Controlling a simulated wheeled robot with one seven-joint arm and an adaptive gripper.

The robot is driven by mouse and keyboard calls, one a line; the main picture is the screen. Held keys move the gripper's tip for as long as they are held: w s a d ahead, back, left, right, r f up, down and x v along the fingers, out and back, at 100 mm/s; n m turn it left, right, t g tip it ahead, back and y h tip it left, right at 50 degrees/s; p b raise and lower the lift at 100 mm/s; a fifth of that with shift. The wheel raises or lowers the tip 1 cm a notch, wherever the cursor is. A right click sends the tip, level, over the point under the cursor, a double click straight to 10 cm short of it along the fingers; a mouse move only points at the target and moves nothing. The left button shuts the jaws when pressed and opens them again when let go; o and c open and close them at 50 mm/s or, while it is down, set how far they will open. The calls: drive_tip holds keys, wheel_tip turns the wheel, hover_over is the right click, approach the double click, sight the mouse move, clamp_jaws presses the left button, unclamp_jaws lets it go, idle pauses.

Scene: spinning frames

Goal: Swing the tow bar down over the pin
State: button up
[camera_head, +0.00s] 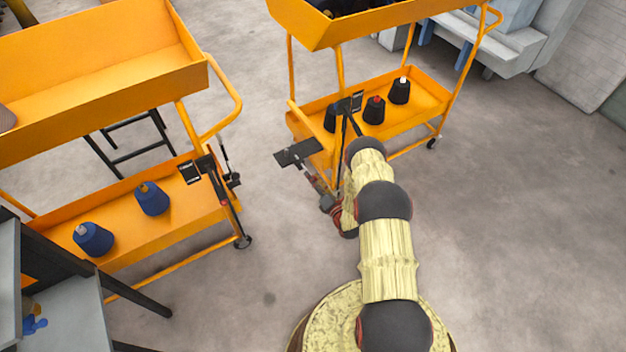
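Two orange carts stand apart on the floor, the left cart (110,75) and the right cart (300,130). A dark upright bar (222,192), perhaps a tow bar, stands at the left cart's right end, with a dark plate (190,172) at its top. A similar dark bar (344,128) rises at the right cart's near left end. My gripper (318,182) is at the end of the folded arm, between the carts and close to the right one. Its fingers are too small to read. A dark flat plate (294,152) shows just above it. I cannot make out the pin.
Blue cones (151,199) sit on the left cart's lower shelf. Black cones (374,110) sit on the right cart's lower shelf. A grey stand (70,315) is at the lower left. Grey machinery (500,45) is at the upper right. The floor at right is clear.

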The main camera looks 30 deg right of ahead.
drive_tip(key=c, duration=1)
clamp_jaws()
